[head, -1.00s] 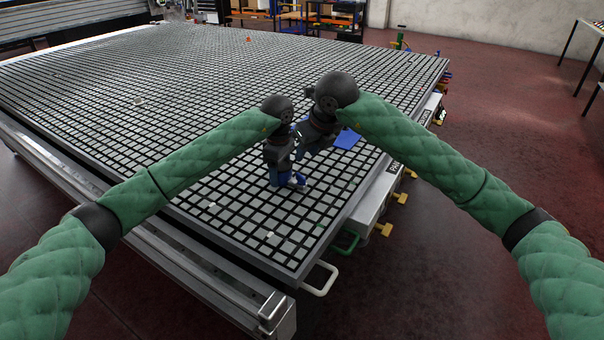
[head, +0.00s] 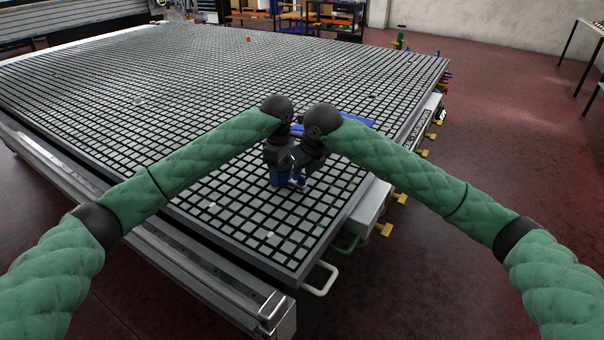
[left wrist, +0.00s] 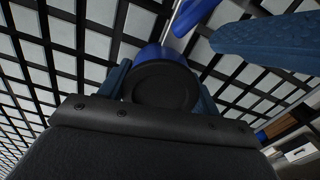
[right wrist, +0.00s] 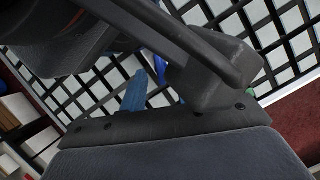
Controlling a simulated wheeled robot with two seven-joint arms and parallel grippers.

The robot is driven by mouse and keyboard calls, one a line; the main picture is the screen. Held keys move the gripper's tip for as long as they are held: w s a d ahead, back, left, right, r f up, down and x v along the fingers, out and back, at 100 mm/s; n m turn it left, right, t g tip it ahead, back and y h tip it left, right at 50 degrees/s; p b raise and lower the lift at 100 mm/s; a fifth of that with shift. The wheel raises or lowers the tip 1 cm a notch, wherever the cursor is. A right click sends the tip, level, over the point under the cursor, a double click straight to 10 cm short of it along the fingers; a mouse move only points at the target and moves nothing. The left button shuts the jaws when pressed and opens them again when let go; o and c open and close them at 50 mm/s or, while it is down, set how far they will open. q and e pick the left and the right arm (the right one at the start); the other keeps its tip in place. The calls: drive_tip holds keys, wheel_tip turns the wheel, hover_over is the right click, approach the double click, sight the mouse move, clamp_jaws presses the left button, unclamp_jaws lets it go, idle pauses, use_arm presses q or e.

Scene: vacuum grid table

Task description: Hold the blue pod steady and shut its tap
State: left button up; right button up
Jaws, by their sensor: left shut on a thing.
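The blue pod (head: 277,181) stands on the grid table near its front right corner. In the left wrist view its round black top (left wrist: 162,86) and blue upper rim (left wrist: 160,53) show between my left gripper's (left wrist: 162,90) blue fingers, which are shut on it. My right gripper (head: 299,180) is close beside the pod on its right. One of its blue fingers (right wrist: 135,92) shows in the right wrist view; a dark link hides much of the rest. A bright blue part (left wrist: 192,15) beside the pod may be the tap. Its position is unclear.
The grid table (head: 200,75) is mostly bare. A flat blue item (head: 358,121) lies behind my right wrist, partly hidden. Yellow handles (head: 384,230) and a white handle (head: 322,280) stick out from the table's edge. My two wrists are very close together.

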drive_tip(key=shift+x, duration=0.85)
clamp_jaws()
drive_tip(key=shift+a+m+t+h, duration=0.15)
drive_tip(key=shift+m+h, duration=0.3)
drive_tip(key=shift+m, duration=0.65)
drive_tip(key=shift+d+m+t+h, duration=0.15)
drive_tip(key=shift+m+h, duration=0.3)
drive_tip(key=shift+m, duration=0.65)
drive_tip(key=shift+a, duration=0.1)
unclamp_jaws()
